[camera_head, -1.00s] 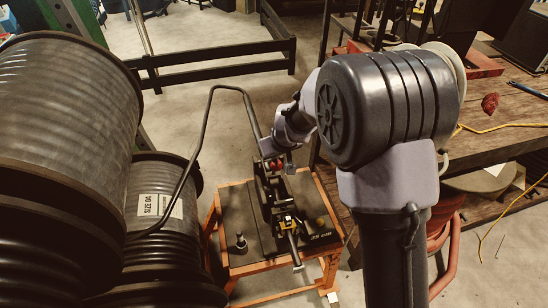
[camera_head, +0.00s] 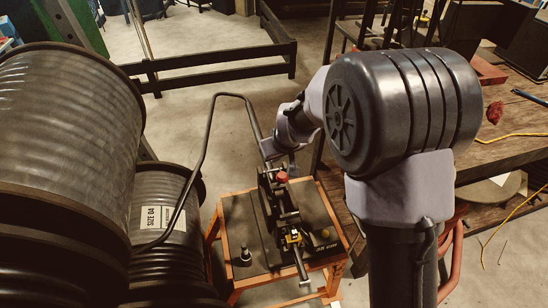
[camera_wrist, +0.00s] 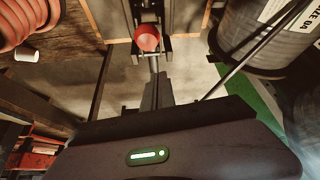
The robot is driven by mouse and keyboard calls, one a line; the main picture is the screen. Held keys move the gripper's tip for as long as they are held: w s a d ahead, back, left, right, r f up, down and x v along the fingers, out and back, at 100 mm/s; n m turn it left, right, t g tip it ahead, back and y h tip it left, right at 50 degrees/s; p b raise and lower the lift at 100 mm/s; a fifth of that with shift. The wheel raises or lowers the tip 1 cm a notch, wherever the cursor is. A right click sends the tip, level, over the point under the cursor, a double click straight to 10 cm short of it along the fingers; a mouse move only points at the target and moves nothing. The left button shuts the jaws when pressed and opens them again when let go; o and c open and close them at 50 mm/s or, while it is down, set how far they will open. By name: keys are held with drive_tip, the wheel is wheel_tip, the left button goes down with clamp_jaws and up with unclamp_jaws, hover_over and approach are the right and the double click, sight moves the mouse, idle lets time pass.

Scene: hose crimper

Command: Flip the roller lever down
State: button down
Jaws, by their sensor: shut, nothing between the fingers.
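The crimper (camera_head: 270,215) is a dark machine on an orange-framed stand. A red knob (camera_head: 281,177) sits near its upper end; it also shows near the top middle of the wrist view (camera_wrist: 148,38). I cannot tell for certain which part is the roller lever; the red knob may be its end. My gripper (camera_head: 287,163) is close above and behind the knob in the head view, its fingers small and partly hidden. In the wrist view its slim fingers (camera_wrist: 154,80) are together and empty, pointing toward the knob, with a gap seeming to show between them.
Large black hose reels (camera_head: 65,150) stand at the left. A long bent black bar (camera_head: 205,135) rises between them and the crimper. A wooden workbench (camera_head: 510,150) is at the right. A small upright fitting (camera_head: 245,254) stands on the stand's top (camera_head: 235,225). A black frame (camera_head: 220,68) lies behind.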

drive_tip(key=s+d+r, duration=0.2)
drive_tip(key=s+r, duration=0.3)
drive_tip(key=s, duration=0.1)
drive_tip(key=shift+s+d+r+p, duration=0.2)
drive_tip(key=shift+d+p, duration=0.1)
drive_tip(key=shift+p, duration=0.1)
drive_tip(key=s+d+r+m+b, duration=0.1)
drive_tip(key=s+d+r+m, duration=0.3)
drive_tip(key=s, duration=0.4)
drive_tip(key=s+d+r+m+b, duration=0.2)
drive_tip(key=s+d+r, duration=0.1)
drive_tip(key=s+r, duration=0.5)
drive_tip(key=s+d+f+m, duration=0.2)
drive_tip(key=s+m, duration=0.1)
drive_tip(key=s, duration=0.7)
drive_tip(key=shift+s+m+t, duration=0.15)
drive_tip(key=shift+m+t, duration=0.15)
